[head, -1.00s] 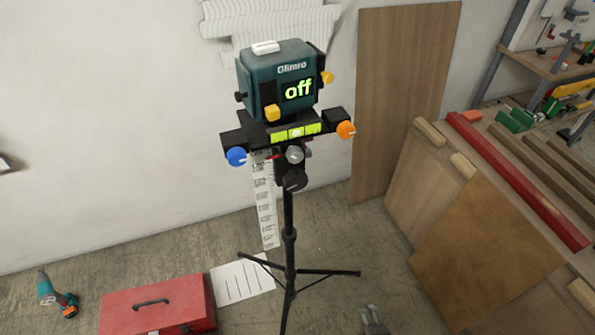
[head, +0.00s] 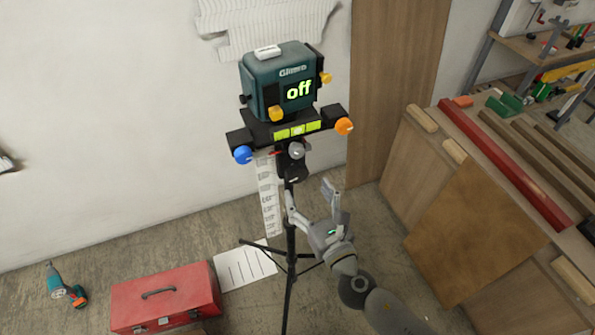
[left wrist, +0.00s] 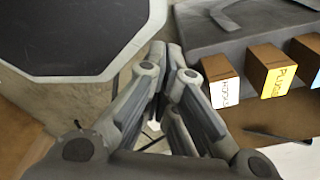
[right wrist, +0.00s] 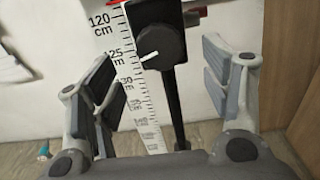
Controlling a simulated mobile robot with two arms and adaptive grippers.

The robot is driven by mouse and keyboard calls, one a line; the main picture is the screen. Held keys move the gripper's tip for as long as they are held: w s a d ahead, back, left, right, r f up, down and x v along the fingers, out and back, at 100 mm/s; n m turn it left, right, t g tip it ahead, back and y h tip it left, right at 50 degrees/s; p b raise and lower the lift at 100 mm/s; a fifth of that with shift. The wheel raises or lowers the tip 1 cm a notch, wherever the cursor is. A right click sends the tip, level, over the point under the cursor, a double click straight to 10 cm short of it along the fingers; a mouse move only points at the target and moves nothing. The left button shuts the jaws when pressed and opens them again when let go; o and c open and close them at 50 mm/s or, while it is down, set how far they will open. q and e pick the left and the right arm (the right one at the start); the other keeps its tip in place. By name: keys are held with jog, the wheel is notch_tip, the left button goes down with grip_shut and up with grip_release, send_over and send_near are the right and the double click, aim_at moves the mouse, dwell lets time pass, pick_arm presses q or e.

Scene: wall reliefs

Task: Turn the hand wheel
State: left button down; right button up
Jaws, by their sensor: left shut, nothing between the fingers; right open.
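A teal laser-level device (head: 282,85) reading "off" stands on a black tripod (head: 291,235). A black round knob with a white mark (head: 292,173), which looks like the hand wheel, is on the tripod column below a grey knob (head: 297,150). The black knob also shows in the right wrist view (right wrist: 158,45), beyond and between my fingers. My right gripper (head: 309,193) is open and empty, just below and right of the knob, apart from it. My left gripper (left wrist: 168,60) shows only in the left wrist view, shut and empty.
A blue knob (head: 242,155) and an orange knob (head: 344,126) sit at the crossbar's ends. A measuring strip (head: 267,200) hangs behind the tripod. A red toolbox (head: 165,297) is at lower left. Wooden panels (head: 480,215) stand at right. Labelled boxes (left wrist: 270,70) show near my left gripper.

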aim_at(299, 178)
jog(key=x, duration=0.7)
jog(key=c, duration=1)
jog(key=shift+c, duration=0.3)
jog(key=shift+f+m, duration=0.1)
jog(key=shift+m, duration=0.3)
